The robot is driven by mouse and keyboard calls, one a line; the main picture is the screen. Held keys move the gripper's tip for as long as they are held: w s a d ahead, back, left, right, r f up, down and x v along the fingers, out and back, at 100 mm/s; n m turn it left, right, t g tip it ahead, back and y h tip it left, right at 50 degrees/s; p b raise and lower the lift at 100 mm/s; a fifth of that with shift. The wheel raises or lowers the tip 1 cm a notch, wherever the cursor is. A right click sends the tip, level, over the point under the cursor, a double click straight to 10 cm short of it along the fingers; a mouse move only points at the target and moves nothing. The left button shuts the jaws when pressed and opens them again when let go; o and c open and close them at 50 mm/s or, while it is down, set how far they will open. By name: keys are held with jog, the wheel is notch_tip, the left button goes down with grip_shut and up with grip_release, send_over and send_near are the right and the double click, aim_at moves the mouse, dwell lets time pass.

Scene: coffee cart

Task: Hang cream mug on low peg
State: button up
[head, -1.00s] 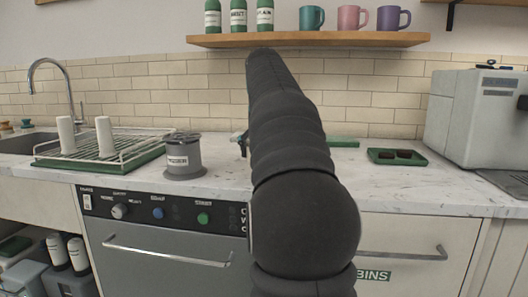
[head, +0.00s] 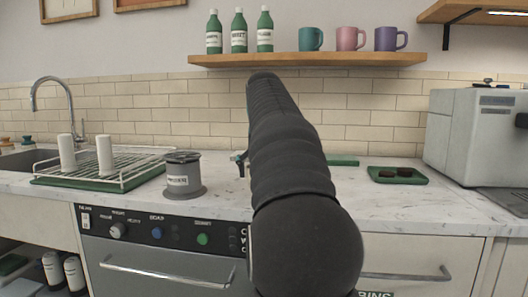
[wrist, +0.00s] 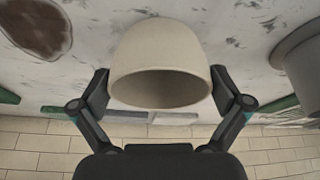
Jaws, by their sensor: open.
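The cream mug (wrist: 160,62) shows in the wrist view, with its open rim facing the camera. My gripper (wrist: 160,92) is open, with one finger on each side of the mug. The fingertips are close to its sides; I cannot tell whether they touch. No handle shows on the visible side of the mug. In the head view my arm hides the mug and most of the gripper; only a small part of the gripper (head: 241,160) peeks out at the arm's left. I see no peg in either view.
A grey canister (head: 182,178) stands on the counter (head: 400,207) left of my arm. A dish rack (head: 125,176) is further left. A green tray (head: 398,181) and grey machine (head: 465,140) are right. A shelf (head: 300,60) holds bottles and teal, pink and purple mugs.

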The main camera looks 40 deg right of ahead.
jog(key=v, duration=1.3)
jog(key=shift+w+r, duration=0.2)
jog(key=shift+r, duration=0.15)
jog(key=shift+d, duration=0.1)
jog(key=s+a+f+n+t+y, duration=0.1)
jog(key=s+a+f+n, duration=0.1)
jog(key=a+f, duration=0.45)
jog(key=s+a+f+n, duration=0.2)
jog(key=a+f, duration=0.2)
jog(key=a, duration=0.6)
jog(key=s+a+f+n, duration=0.1)
jog(key=s+a+f, duration=0.3)
jog(key=f, duration=0.4)
jog(key=s+a+f+n+y, duration=0.1)
jog(key=s+a+f, duration=0.2)
jog(key=f, duration=0.6)
jog(key=s+a+f+n+t, duration=0.1)
jog(key=s+a+f, duration=0.3)
jog(key=s+f, duration=0.3)
notch_tip(320, 180, down, 2)
jog(key=shift+s+a+f+y, duration=0.1)
jog(key=shift+s+a+y, duration=0.2)
jog(key=shift+a+y, duration=0.1)
